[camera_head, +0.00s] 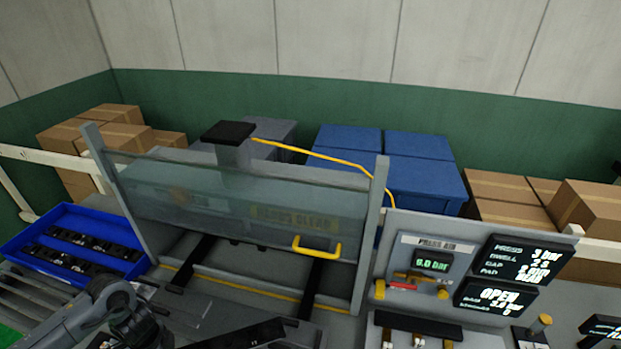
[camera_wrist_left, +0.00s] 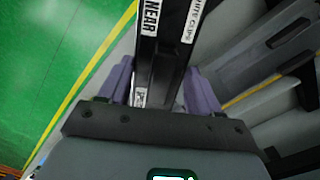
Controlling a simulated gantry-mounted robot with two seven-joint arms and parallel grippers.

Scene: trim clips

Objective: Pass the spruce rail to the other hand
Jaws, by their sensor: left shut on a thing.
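My left gripper (camera_wrist_left: 158,88) is shut on a long dark rail (camera_wrist_left: 164,45) in the left wrist view, with one purple finger on each side. The rail carries white labels, one reading NEAR and another about white clips. Its far end runs out of that picture. In the head view my left arm comes in at the lower left, and its gripper is not clear there. A dark bar (camera_head: 242,336) at the bottom edge, right of the arm, looks like the same rail, partly cut off. My right gripper does not show in either view.
A press with a clear guard (camera_head: 240,200) and yellow handle (camera_head: 317,250) stands in the middle. A blue tray (camera_head: 35,225) with dark parts sits left. A control panel (camera_head: 436,263) and black displays (camera_head: 515,260) stand right. Boxes line the back wall.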

